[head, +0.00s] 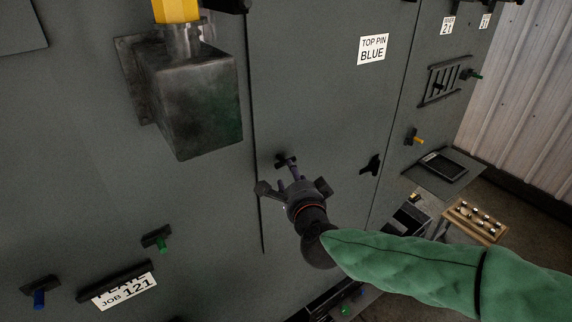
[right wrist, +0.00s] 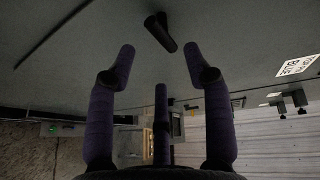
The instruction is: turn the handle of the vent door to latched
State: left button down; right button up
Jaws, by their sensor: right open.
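A black handle (head: 285,160) sticks out from the large grey door (head: 320,90), just beyond the fingertips of my right gripper (head: 292,182). In the right wrist view this handle (right wrist: 160,32) is a short dark bar, ahead of and between the spread fingers. My right gripper (right wrist: 160,65) is open and empty, and I see no contact with the handle. A small slatted vent panel (head: 445,80) is at the upper right, with a dark piece across its slats and a green-tipped fitting beside it. No label says which one is the vent door. My left gripper is not in view.
A grey box (head: 190,95) juts out at upper left. Another black handle (head: 371,165) sits on the door's right side. Coloured pins in black holders stick out at lower left, near a job plate (head: 124,290). A wooden tray (head: 475,220) is at the right.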

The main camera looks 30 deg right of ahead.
jog(key=x, duration=0.7)
jog(key=shift+w+f, duration=0.1)
jog(key=shift+w, duration=0.3)
jog(key=shift+d, duration=0.1)
grip_shut()
